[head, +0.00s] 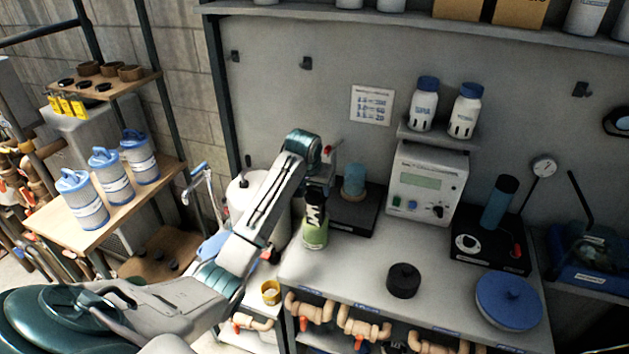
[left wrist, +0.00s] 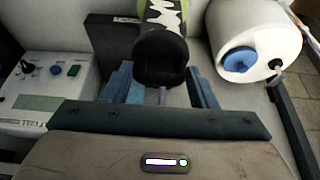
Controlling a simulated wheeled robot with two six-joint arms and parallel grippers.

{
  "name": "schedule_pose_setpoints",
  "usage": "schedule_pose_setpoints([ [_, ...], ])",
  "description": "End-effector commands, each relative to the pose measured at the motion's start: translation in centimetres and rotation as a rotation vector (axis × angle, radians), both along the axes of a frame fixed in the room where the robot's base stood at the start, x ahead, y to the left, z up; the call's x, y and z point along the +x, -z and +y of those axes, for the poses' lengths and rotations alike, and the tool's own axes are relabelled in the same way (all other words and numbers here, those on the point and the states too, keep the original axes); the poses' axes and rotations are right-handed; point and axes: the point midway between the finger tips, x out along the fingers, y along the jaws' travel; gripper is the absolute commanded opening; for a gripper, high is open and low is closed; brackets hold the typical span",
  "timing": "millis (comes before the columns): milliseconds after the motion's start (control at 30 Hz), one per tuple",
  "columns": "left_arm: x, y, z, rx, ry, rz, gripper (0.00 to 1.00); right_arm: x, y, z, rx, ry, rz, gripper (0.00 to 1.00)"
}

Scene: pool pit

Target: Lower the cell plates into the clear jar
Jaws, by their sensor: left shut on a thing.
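My left gripper (head: 318,183) points down at the left end of the grey bench. In the left wrist view its two fingers (left wrist: 163,88) are closed about a black block, the top of the cell plates (left wrist: 163,48). White zigzag plates on a dark ground show below this block, and also in the head view (head: 314,214). A see-through greenish jar (head: 315,239) stands upright on the bench directly under the gripper. The plates overlap the jar's upper part in the picture; how deep they sit inside it is unclear. My right gripper is in neither view.
A white tank (head: 243,195) stands left of the jar. Behind are a dark stand (head: 352,219) with a blue cylinder (head: 353,180) and a control box (head: 428,185). A black lid (head: 403,280) and blue round lid (head: 509,301) lie to the right. Bare bench lies between.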

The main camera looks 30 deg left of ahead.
Motion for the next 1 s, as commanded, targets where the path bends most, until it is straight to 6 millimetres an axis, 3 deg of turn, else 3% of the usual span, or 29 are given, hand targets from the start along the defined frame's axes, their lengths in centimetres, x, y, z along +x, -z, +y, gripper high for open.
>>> schedule_pose_setpoints([
  [700,0.0,5.8,0.0,-0.001,0.0,-0.001,0.31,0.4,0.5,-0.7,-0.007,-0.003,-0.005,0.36],
  [1000,0.0,7.3,0.0,-0.001,0.0,-0.001,0.31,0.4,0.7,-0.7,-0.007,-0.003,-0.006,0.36],
])
